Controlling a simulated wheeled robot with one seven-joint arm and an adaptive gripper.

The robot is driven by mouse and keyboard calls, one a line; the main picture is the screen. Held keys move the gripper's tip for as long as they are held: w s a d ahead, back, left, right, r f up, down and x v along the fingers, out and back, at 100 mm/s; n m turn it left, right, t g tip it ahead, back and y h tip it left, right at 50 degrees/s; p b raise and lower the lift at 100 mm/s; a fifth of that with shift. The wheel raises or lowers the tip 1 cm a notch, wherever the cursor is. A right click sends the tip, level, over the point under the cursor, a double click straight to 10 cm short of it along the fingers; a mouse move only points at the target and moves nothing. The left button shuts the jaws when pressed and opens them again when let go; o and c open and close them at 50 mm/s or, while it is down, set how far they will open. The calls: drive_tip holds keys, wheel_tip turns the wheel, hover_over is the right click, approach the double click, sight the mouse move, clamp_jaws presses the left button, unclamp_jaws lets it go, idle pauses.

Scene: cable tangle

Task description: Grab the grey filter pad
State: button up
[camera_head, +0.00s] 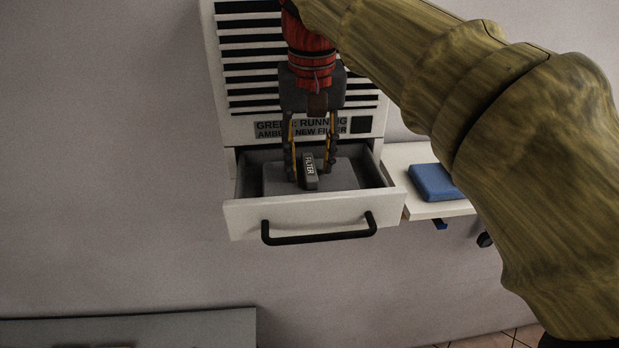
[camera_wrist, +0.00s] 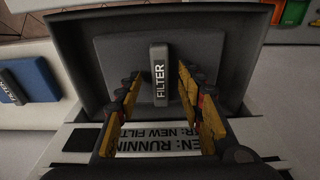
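The grey filter pad (camera_head: 344,176) lies flat inside the open drawer (camera_head: 300,211). A dark upright tab marked FILTER (camera_head: 310,170) stands on its middle. In the wrist view the pad (camera_wrist: 207,47) fills much of the drawer, and the tab (camera_wrist: 160,74) stands between my fingers. My gripper (camera_head: 311,174) reaches down into the drawer from above. Its two fingers are open, one on each side of the tab. In the wrist view (camera_wrist: 159,78) a gap shows between the tab and each finger. Whether the fingertips touch the pad I cannot tell.
The white slatted cabinet (camera_head: 225,75) rises behind the drawer, with a label about green running and amber new filter. The drawer has a black handle (camera_head: 320,237) in front. A blue filter pad (camera_head: 433,182) lies on a white shelf (camera_head: 408,153) to the right.

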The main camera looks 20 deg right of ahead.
drive_tip(key=shift+w+f, duration=0.1)
drive_tip(key=shift+w, duration=0.05)
drive_tip(key=shift+c, duration=0.5)
clamp_jaws()
